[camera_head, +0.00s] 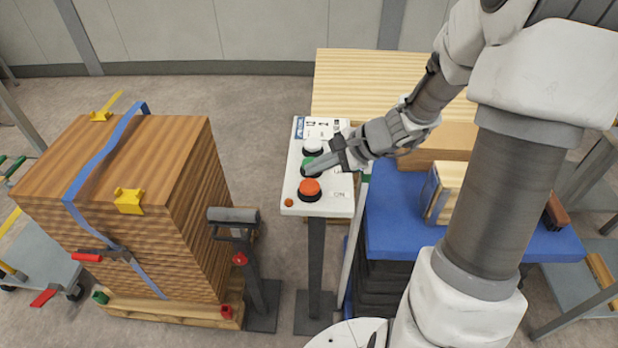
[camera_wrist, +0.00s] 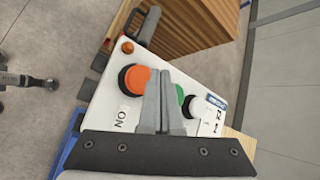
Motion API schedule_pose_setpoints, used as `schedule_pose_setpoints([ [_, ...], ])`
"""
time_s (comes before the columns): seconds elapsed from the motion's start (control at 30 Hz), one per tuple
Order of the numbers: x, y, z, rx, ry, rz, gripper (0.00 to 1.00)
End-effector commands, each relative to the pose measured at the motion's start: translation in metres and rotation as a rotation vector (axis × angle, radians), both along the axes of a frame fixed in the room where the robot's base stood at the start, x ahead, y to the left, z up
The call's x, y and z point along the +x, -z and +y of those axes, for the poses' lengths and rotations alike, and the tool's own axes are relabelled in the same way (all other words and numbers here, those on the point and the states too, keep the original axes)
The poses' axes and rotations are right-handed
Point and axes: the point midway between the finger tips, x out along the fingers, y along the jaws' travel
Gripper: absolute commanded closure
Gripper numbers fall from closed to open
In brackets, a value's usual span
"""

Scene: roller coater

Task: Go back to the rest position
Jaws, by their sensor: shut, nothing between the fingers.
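My gripper (camera_head: 308,171) is shut and empty, with its fingertips over the white control panel (camera_head: 343,205) in the head view. The fingertips are at the green button (camera_head: 305,163), which they partly cover. I cannot tell whether they touch it. An orange button (camera_head: 310,188) and a white button (camera_head: 313,146) sit on either side of it. In the wrist view, my closed fingers (camera_wrist: 164,75) lie between the orange button (camera_wrist: 134,80) and the green button (camera_wrist: 180,94). My arm reaches in from the right.
A strapped wood stack (camera_head: 190,190) on a pallet stands at left. A roller stand (camera_head: 233,215) is between it and the panel. A blue table (camera_head: 400,235) with a wooden block (camera_head: 446,190) is at right, under my arm. Wooden boards (camera_head: 360,80) lie behind the panel.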

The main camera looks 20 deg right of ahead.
Motion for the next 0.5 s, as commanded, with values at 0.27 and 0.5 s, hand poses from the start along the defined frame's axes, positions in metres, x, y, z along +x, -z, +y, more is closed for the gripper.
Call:
schedule_pose_setpoints([
  [0.27, 0.0007, -0.0159, 0.0002, 0.001, -0.001, -0.003, 1.00],
  [0.5, 0.0009, -0.0157, 0.0002, 0.001, 0.000, -0.004, 1.00],
])
